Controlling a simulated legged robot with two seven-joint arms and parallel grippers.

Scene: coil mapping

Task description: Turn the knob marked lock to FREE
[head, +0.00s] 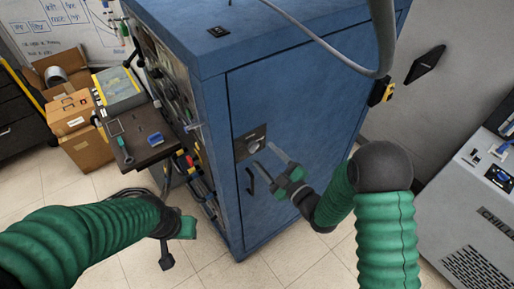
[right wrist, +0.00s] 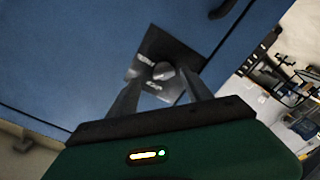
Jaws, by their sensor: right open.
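The knob (head: 254,146) is a round grey dial on a dark plate (head: 241,149) on the blue cabinet's door. In the right wrist view the knob (right wrist: 163,71) sits between my two fingertips as seen from the camera. Pale markings show on the plate (right wrist: 152,43), too blurred to read. My right gripper (head: 264,155) is open and empty, its fingers pointing at the knob. I cannot tell whether the fingers touch it. My left gripper (head: 176,238) is low at the left, away from the cabinet door; its jaws do not show clearly.
The blue cabinet (head: 310,110) has a dark door handle (head: 250,181) just below the plate. A grey hose (head: 330,50) arches over the cabinet. A dark side table (head: 140,150) with tools and cardboard boxes (head: 85,145) stand at the left. A grey chiller unit (head: 465,205) stands at the right.

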